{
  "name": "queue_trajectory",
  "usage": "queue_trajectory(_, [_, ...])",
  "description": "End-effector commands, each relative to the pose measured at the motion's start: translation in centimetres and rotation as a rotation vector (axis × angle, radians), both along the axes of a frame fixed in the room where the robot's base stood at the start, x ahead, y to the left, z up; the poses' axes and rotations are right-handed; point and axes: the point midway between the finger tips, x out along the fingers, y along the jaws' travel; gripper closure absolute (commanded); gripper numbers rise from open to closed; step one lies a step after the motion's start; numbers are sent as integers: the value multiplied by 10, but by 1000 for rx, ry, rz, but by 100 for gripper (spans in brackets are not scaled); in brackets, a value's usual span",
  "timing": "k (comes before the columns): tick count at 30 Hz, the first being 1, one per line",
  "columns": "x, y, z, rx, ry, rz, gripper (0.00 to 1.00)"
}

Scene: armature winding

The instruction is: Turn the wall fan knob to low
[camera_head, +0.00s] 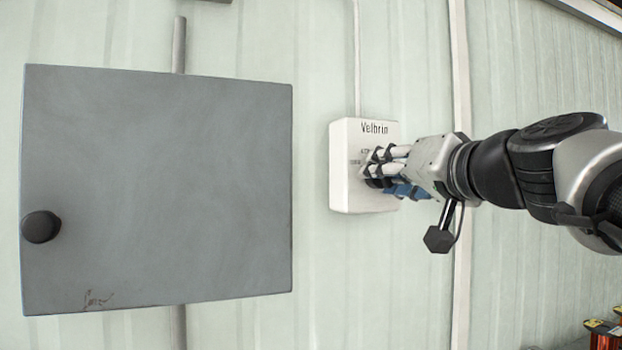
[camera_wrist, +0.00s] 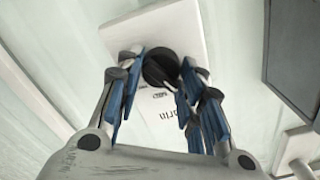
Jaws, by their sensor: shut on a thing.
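The wall fan control is a white box (camera_head: 344,193) on the wall with "Velbrin" printed at its top. In the head view my gripper (camera_head: 372,168) reaches it from the right, and its fingers cover the knob. In the wrist view the round black knob (camera_wrist: 160,69) sits on the white box (camera_wrist: 186,28) between the two blue-padded fingers of my gripper (camera_wrist: 162,64). The gripper is shut on the knob. The small printed labels beside the knob are partly covered and too small to read, so I cannot tell its setting.
A grey cabinet door (camera_head: 160,190) with a round black knob (camera_head: 41,227) stands to the left of the control box, with bare wall between. A pale conduit (camera_head: 460,75) runs vertically on the right. Red and yellow items (camera_head: 605,335) show at the lower right corner.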

Motion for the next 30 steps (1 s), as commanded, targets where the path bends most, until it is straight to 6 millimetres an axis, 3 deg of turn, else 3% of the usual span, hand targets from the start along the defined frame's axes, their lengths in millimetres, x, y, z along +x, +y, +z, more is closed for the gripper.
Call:
queue_trajectory(9, [0,-1,0,121,38,-1,89])
queue_trajectory(25, [0,-1,0,145,46,-1,89])
queue_trajectory(26, [0,-1,0,145,46,-1,64])
queue_trajectory(30, [0,-1,0,145,46,-1,54])
